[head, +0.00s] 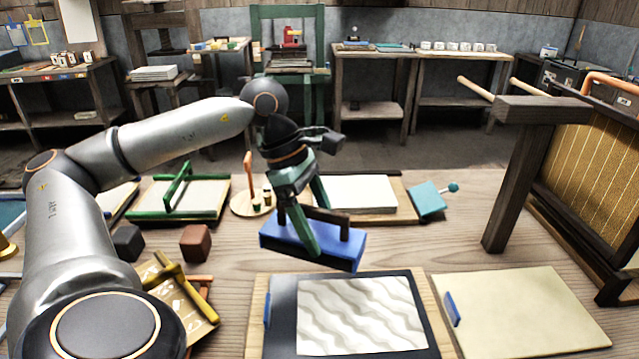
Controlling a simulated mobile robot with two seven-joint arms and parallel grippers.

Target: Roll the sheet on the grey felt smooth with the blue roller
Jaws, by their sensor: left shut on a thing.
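The blue roller (285,240) looks like a long blue block with a dark handle on short posts. My left gripper (312,225) comes down from above and is shut on its handle. The roller is behind the felt board; I cannot tell whether it touches the table. The pale sheet (362,315), with wavy ridges across it, lies on the dark grey felt (284,325) at the front middle. The felt lies on a wooden board with a small blue tab at its left. My right gripper is out of view.
A cream board (515,310) lies right of the felt. A dark wooden post frame (515,170) and a mesh mould (590,180) stand at the right. A teal block (427,201), a white stack (358,192) and a green-framed tray (180,202) lie behind.

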